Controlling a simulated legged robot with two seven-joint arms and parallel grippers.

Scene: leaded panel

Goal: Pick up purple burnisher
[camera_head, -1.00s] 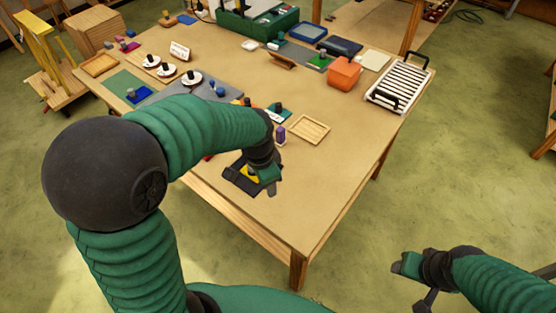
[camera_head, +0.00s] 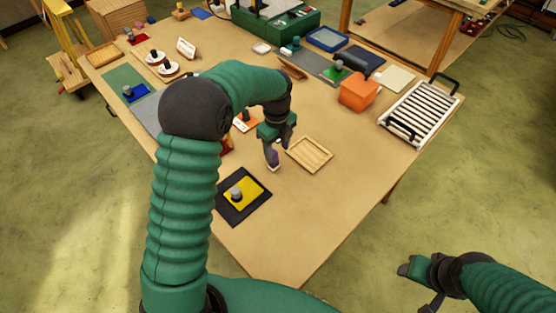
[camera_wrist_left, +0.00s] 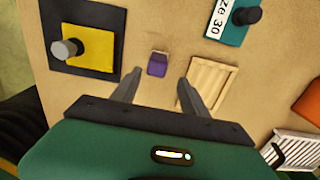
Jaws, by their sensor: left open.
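The purple burnisher (camera_head: 273,158) stands on the table (camera_head: 330,195), partly hidden by my left gripper in the head view. In the left wrist view the burnisher (camera_wrist_left: 157,64) is a small purple block with a pale end, lying between the lines of the two open fingers and beyond their tips. My left gripper (camera_head: 272,148) is open and empty, pointing down above and around the burnisher; in the left wrist view its fingers (camera_wrist_left: 159,82) do not appear to touch it. My right gripper (camera_head: 408,268) hangs off the table at lower right, its jaws too unclear to read.
A shallow wooden tray (camera_head: 310,153) lies just right of the burnisher. A black mat with a yellow pad (camera_head: 242,192) and grey knob lies nearer the front. An orange box (camera_head: 358,92) and a white slatted rack (camera_head: 420,113) are farther right. The table's front corner is clear.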

